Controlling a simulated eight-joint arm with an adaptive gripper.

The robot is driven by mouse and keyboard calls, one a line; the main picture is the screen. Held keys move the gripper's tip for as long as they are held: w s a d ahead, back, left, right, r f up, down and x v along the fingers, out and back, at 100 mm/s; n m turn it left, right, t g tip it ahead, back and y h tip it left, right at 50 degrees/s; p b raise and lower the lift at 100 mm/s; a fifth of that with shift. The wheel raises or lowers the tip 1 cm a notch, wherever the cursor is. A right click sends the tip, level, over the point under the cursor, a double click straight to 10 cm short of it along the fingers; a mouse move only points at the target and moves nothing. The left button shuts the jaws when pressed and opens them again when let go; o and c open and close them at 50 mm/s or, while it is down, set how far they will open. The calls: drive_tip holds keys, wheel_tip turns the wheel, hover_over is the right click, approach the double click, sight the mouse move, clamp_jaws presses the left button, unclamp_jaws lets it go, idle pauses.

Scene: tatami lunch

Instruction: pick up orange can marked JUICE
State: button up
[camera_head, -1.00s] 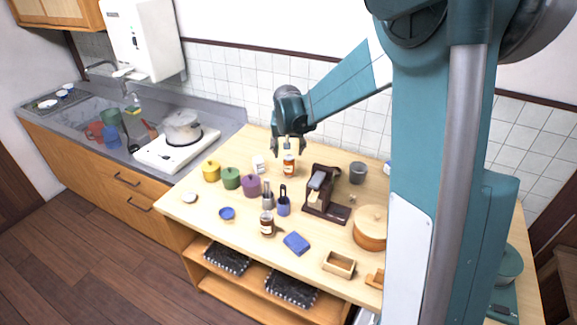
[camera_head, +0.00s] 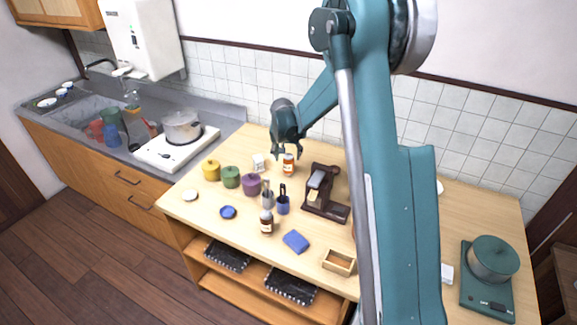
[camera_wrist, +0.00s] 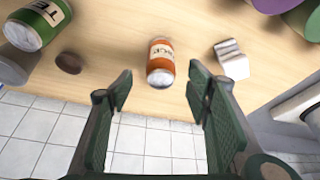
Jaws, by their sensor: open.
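The orange can (camera_head: 288,166) stands on the wooden counter near the tiled wall. In the wrist view the orange can (camera_wrist: 160,62) shows a pale label, with only its last letters, like "ICE", readable. My gripper (camera_head: 284,154) is just above and beside the can in the head view. In the wrist view my gripper (camera_wrist: 159,75) is open, with one finger to each side of the can and a gap on both sides. No finger visibly touches it.
In the wrist view, a green can marked "TE" (camera_wrist: 38,22), a dark round object (camera_wrist: 69,63) and a white block (camera_wrist: 231,60) are nearby. In the head view, a purple pot (camera_head: 251,185) and a dark brown stand (camera_head: 325,207) flank the front area.

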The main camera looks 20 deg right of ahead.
sight(289, 161)
drive_tip(key=shift+x, duration=1.3)
drive_tip(key=shift+f, duration=0.1)
drive_tip(key=shift+x, duration=2.55)
drive_tip(key=shift+w, duration=0.1)
drive_tip(key=c, duration=0.8)
